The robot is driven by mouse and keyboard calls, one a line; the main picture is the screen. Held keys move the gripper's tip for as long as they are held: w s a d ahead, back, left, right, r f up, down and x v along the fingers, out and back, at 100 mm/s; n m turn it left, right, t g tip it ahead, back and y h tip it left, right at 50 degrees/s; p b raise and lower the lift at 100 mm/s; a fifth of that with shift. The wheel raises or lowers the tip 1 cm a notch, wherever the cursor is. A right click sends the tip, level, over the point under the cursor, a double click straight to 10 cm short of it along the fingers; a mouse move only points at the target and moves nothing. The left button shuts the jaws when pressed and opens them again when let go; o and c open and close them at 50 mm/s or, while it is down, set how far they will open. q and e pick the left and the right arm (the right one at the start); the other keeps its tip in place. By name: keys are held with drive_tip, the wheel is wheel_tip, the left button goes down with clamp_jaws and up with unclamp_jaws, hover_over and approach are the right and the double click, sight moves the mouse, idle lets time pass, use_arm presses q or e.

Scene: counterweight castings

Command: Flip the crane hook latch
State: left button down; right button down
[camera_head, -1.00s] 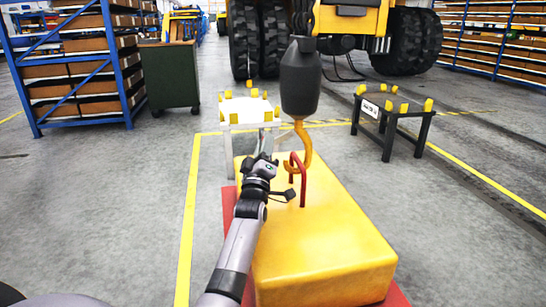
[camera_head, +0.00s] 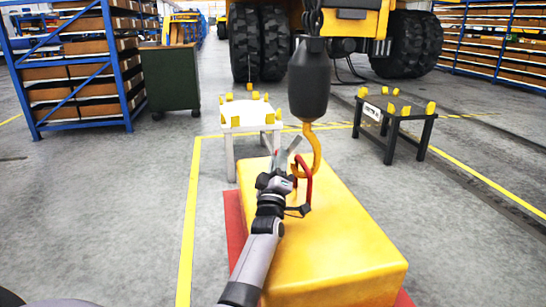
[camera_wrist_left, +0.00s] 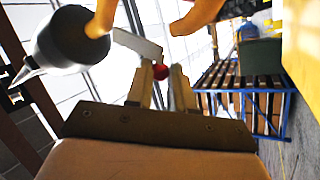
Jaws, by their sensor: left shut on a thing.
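The crane hook (camera_head: 316,148) is yellow and hangs below a dark rounded weight (camera_head: 309,80) on a chain. Its lower curve is at a red lifting loop (camera_head: 309,190) on top of a yellow casting (camera_head: 335,235). My left gripper (camera_head: 283,168) is beside the hook, on its left. In the left wrist view, a grey latch bar (camera_wrist_left: 138,43) runs from the yellow hook to a red knob (camera_wrist_left: 162,70). My left gripper's fingers (camera_wrist_left: 167,78) are around the knob and partly hide it. My right gripper is not in view.
The casting rests on a red base (camera_head: 234,222). A white stand (camera_head: 232,130) with yellow blocks is behind it, and a dark stand (camera_head: 418,117) is at the right. A green cabinet (camera_head: 171,80) and blue rack (camera_head: 118,60) stand left. Floor at left is clear.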

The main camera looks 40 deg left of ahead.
use_arm(q)
drive_tip(key=shift+w+d+f+h, duration=0.1)
drive_tip(key=shift+d+f+h, duration=0.15)
drive_tip(key=shift+f, duration=0.2)
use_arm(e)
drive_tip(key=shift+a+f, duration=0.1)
use_arm(q)
drive_tip(key=c, duration=1.3)
unclamp_jaws()
drive_tip(key=shift+a, duration=0.1)
drive_tip(key=shift+o, duration=0.2)
drive_tip(key=shift+r, duration=0.1)
